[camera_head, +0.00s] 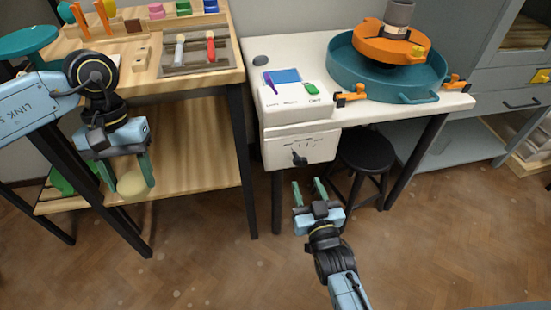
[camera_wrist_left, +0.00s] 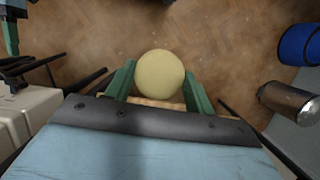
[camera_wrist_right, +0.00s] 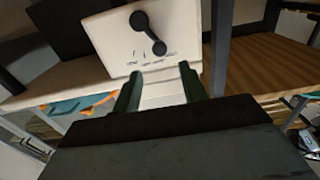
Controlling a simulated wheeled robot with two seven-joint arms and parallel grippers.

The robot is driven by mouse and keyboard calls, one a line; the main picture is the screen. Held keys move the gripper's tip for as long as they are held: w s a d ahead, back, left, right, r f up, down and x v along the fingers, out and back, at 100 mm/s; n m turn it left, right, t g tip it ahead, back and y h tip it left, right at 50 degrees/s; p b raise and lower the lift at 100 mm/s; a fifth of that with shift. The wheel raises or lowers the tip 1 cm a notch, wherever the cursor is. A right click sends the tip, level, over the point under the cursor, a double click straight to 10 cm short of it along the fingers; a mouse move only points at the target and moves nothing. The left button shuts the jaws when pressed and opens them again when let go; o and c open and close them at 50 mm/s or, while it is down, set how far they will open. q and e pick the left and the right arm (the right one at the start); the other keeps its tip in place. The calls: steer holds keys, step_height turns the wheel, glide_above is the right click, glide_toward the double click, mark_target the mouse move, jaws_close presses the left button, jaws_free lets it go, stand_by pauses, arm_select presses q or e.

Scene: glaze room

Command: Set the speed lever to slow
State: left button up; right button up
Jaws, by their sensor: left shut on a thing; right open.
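The black speed lever (camera_head: 299,160) is on the front of a white control box (camera_head: 290,148) below the white table's left end. In the right wrist view the lever (camera_wrist_right: 148,33) is a dark double-ended handle slanting down to the right, with small marks below it. My right gripper (camera_head: 308,184) is open and empty, below the lever and apart from it. It also shows in the right wrist view (camera_wrist_right: 159,80). My left gripper (camera_head: 130,180) is shut on a pale yellow round thing (camera_wrist_left: 159,77), at the wooden table's left side.
A teal basin (camera_head: 365,75) with an orange wheel sits on the white table (camera_head: 455,102). A black stool (camera_head: 366,150) stands under it, right of my right gripper. The wooden table (camera_head: 205,80) carries tools and small pots. Floor in front is clear.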

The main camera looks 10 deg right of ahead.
mark_target(298, 163)
arm_select(q)
step_height(298, 163, down, 4)
steer(key=b, duration=0.3)
steer(key=shift+r, duration=0.15)
arm_select(e)
steer(key=w, duration=1)
steer(key=shift+a, duration=0.15)
steer(key=shift+s, duration=0.1)
